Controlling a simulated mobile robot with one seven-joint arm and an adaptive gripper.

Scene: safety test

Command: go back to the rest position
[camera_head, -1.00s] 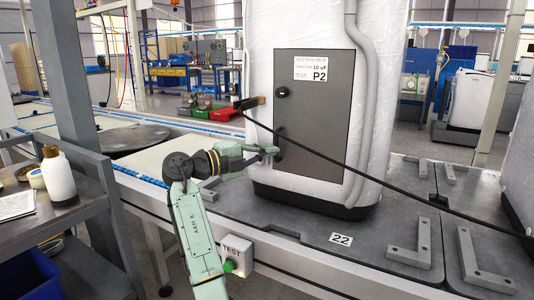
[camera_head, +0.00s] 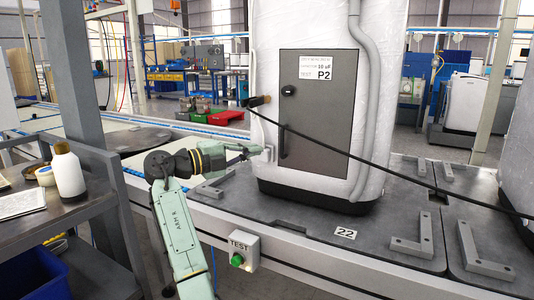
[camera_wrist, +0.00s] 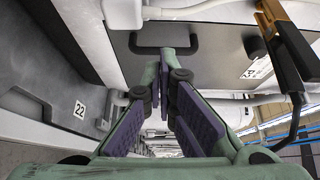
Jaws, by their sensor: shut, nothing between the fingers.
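My gripper (camera_head: 258,150) is shut and empty in the head view, level with the lower part of the grey door (camera_head: 316,100) marked P2 and just left of its handle. In the wrist view my gripper (camera_wrist: 164,62) has its fingertips together. The dark door handle (camera_wrist: 165,50) lies beyond the tips there. The door is closed on a tall white-wrapped unit (camera_head: 268,60). The handle (camera_head: 283,141) also shows in the head view, apart from the fingers.
A black cable (camera_head: 390,178) runs from a plug (camera_head: 260,101) on the unit across to the right. A TEST box (camera_head: 243,250) with a green button is on the platform front. A cart (camera_head: 95,185) with a white bottle (camera_head: 66,172) stands at left. Metal brackets (camera_head: 412,238) lie on the platform.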

